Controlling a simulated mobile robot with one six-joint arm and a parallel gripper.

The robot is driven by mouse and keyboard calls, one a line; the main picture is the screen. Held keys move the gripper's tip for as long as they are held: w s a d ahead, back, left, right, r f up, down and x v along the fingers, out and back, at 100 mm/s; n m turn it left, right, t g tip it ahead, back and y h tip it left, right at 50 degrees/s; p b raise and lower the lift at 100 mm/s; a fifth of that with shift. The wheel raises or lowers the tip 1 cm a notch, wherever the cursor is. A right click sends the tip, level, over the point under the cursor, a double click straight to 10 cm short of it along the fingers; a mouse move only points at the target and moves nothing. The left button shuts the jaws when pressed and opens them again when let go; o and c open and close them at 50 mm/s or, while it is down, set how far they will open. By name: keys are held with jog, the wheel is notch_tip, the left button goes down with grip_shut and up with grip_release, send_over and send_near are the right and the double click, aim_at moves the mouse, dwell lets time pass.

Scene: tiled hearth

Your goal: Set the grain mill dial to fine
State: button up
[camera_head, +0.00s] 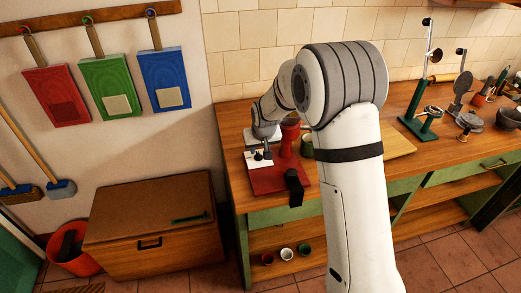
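A red device that looks like the grain mill (285,178) stands on the left end of the wooden counter. It has a flat red base, a red upright body partly hidden by my arm, and a black part at its front right edge. A small white plate (252,160) with dark marks shows at its left; I cannot tell whether this is the dial or read any setting. My gripper (262,154) is small in view, over the left side of the device, close to the white plate. Whether it touches anything or is open is unclear.
The wooden counter (240,138) runs right along the tiled wall. A green-based stand (420,122), dark bowls and tools stand at the right. A wooden chest (150,222) and an orange bucket (75,245) are at the lower left. Coloured boards hang on the wall.

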aim_at(259, 154)
jog(key=shift+x, duration=1.6)
